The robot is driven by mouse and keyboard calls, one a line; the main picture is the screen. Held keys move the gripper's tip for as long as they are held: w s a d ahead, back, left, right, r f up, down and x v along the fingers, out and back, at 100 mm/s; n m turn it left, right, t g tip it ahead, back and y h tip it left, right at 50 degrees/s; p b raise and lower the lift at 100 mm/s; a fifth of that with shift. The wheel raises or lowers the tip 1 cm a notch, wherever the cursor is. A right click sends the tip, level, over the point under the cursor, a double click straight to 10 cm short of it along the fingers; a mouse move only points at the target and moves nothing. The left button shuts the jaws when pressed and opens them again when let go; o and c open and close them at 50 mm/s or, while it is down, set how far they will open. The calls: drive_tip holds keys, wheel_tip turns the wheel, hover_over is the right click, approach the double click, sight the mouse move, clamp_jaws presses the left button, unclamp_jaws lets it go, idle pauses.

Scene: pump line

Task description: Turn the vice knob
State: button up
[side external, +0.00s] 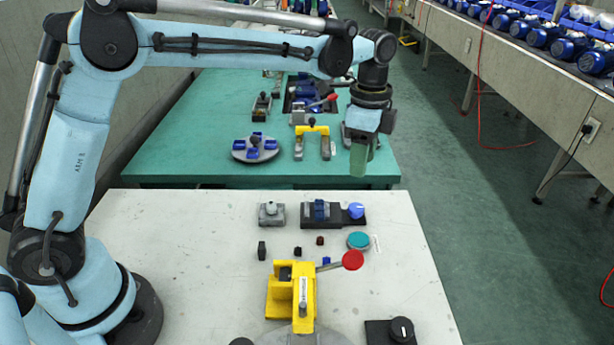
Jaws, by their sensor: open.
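A small vice (306,214) with a dark base and a blue block in its middle lies on the white table, back of centre. Its round blue vice knob (356,210) is at the right end, with a pale pointer mark on top. My gripper (361,163) hangs pointing down above and slightly right of the knob in the picture, apart from it. Its greenish fingers overlap one another in this view, and nothing shows held in them. The gap between the fingers is hidden.
A yellow clamp (291,287) with a red-ended lever (352,260) stands in front. A teal round button (358,241), small blocks, a grey fixture (271,214) and a black dial (401,329) are around. A green table (205,140) is behind.

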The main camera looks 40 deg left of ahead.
sight(357, 207)
wheel_tip(357, 207, down, 12)
drive_tip(key=shift+r, duration=0.15)
idle(0.3)
drive_tip(key=shift+c, duration=0.4)
drive_tip(key=c, duration=0.7)
drive_tip(key=shift+n, duration=0.4)
drive_tip(key=n, duration=1.3)
